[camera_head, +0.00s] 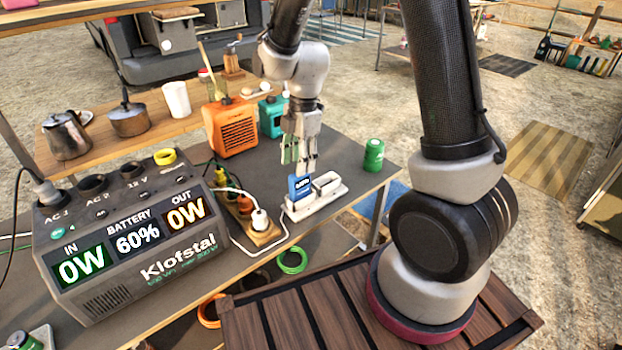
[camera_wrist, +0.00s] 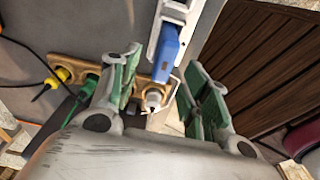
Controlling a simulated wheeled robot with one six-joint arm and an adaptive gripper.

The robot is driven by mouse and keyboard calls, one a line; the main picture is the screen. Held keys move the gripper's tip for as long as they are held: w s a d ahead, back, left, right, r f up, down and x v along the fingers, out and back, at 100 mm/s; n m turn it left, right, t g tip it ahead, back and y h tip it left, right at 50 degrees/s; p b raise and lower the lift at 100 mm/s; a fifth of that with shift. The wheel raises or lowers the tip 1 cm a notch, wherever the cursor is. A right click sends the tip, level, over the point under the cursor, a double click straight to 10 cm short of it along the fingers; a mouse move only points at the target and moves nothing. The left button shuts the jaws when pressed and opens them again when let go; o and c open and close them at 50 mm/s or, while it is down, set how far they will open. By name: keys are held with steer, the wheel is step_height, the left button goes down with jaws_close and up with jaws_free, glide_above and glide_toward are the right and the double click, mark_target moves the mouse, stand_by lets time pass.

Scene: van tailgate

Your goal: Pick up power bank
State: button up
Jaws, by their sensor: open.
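The blue power bank (camera_head: 300,187) stands upright in one slot of a white dock (camera_head: 322,203) near the table's edge. In the wrist view the blue power bank (camera_wrist: 165,52) shows beyond and between my fingertips, with part of the white dock (camera_wrist: 178,10) behind it. My gripper (camera_head: 299,166) points down just above the power bank. In the wrist view my gripper (camera_wrist: 162,78) has its green-padded fingers apart with nothing held between them. The head view does not show clearly whether the fingertips touch the power bank's top.
A wooden power strip (camera_head: 258,234) with plugs and cables lies left of the dock. A green can (camera_head: 373,155) stands to the right. An orange speaker-like box (camera_head: 230,127) and a teal box (camera_head: 272,117) stand behind. A large power station (camera_head: 130,230) fills the left.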

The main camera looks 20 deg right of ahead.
mark_target(298, 185)
steer(key=shift+w+f, duration=0.1)
steer(key=shift+f, duration=0.3)
steer(key=f, duration=0.7)
steer(key=shift+s+a+f, duration=0.2)
steer(key=shift+s, duration=0.2)
jaws_close()
